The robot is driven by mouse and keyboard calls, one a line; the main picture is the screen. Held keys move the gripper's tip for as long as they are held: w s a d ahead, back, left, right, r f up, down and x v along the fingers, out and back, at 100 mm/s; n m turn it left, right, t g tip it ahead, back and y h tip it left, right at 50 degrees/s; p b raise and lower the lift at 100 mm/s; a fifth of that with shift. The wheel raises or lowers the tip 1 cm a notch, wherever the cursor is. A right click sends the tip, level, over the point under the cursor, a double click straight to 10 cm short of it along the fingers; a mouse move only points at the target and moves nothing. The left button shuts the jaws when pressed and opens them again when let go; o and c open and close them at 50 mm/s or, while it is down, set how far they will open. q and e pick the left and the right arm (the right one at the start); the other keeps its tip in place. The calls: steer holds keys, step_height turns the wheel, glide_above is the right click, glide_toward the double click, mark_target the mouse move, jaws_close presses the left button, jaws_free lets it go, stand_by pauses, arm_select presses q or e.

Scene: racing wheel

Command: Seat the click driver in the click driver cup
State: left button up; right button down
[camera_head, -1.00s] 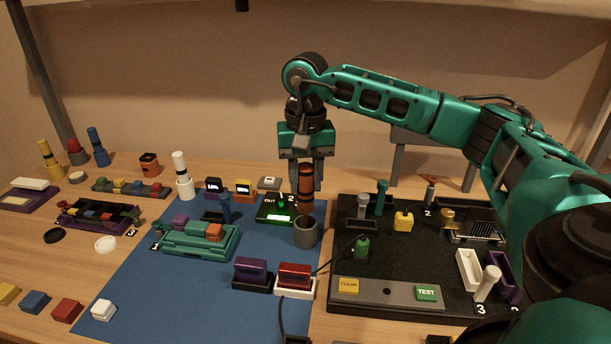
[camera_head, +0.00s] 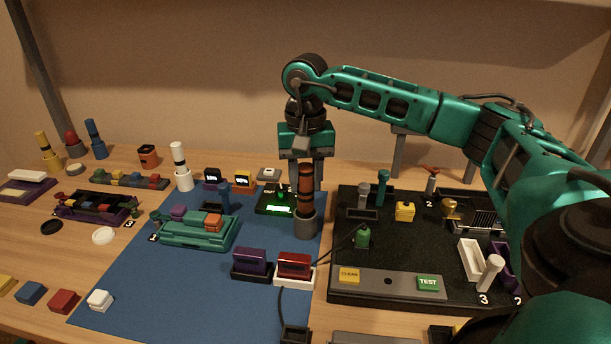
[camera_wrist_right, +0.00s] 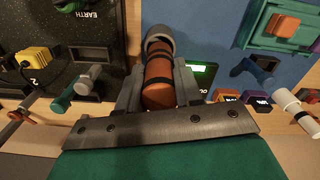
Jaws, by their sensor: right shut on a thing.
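The click driver (camera_head: 305,186) is an orange-brown cylinder with black bands. My right gripper (camera_head: 306,183) is shut on it and holds it upright, jaws pointing down. The grey click driver cup (camera_head: 305,224) stands on the blue mat directly below. In the head view the driver's dark lower end is at the cup's mouth. In the right wrist view the cup (camera_wrist_right: 160,33) surrounds the far end of the driver (camera_wrist_right: 159,80), between the fingers of my gripper (camera_wrist_right: 158,88). How deep the driver sits inside is hidden. My left gripper is out of view.
The black panel (camera_head: 385,306) stands close to the cup's right. A lit green display unit (camera_head: 277,208) is just left. Purple (camera_head: 251,263) and red (camera_head: 295,266) blocks stand in front. A teal holder (camera_head: 198,236) is further left.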

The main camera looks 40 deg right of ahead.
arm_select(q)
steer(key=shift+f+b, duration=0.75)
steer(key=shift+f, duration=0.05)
arm_select(e)
steer(key=shift+f, duration=1.2)
steer(key=c, duration=0.7)
jaws_free()
steer(key=shift+r, duration=0.45)
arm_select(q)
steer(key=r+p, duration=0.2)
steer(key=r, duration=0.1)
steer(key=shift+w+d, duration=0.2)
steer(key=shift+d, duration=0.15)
arm_select(e)
step_height(320, 180, up, 12)
steer(key=shift+r, duration=0.1)
